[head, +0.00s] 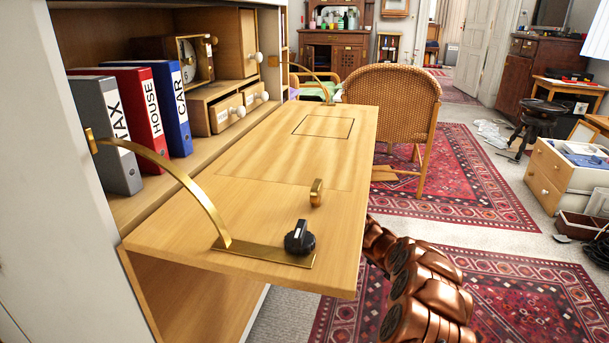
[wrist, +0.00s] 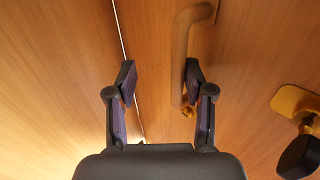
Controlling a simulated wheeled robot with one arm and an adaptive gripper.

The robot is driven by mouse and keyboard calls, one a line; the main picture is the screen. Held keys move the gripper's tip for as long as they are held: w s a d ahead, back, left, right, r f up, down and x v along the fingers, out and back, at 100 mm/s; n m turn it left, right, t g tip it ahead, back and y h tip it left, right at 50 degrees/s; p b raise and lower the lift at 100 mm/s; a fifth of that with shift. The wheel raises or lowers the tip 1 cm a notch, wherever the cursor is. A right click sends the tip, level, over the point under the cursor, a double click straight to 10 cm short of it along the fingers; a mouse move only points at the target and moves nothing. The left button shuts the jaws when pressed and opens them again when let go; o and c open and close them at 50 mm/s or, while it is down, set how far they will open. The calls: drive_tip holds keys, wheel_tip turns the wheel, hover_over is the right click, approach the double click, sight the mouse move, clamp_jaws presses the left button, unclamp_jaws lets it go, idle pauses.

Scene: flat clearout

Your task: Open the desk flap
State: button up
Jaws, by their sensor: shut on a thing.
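The desk flap (head: 255,205) is a light wooden board. In the head view it is lowered to about level and sticks out from the cabinet, with a curved brass stay at each side. On its upper face are a small brass piece (head: 316,192) and a black dial (head: 299,238). In the wrist view my gripper (wrist: 160,82) has its fingers at a curved, bar-like handle (wrist: 198,14), whose lower end is against the right finger. It is shut on this handle, though the exact contact is unclear. In the head view the flap hides my gripper.
Tax, house and car binders (head: 150,115) and small drawers (head: 228,108) stand inside the cabinet. A wicker chair (head: 395,105) stands close behind the flap. A brass part with a black knob (wrist: 300,158) is right of my gripper. Patterned rugs (head: 520,300) cover the floor.

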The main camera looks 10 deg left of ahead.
drive_tip(key=shift+a, duration=0.1)
drive_tip(key=shift+f, duration=0.1)
idle(0.3)
wheel_tip(320, 180, down, 8)
drive_tip(key=d+b, duration=0.2)
drive_tip(key=b, duration=0.3)
drive_tip(key=shift+f, duration=0.25)
idle(0.6)
drive_tip(key=shift+s, duration=0.1)
idle(0.5)
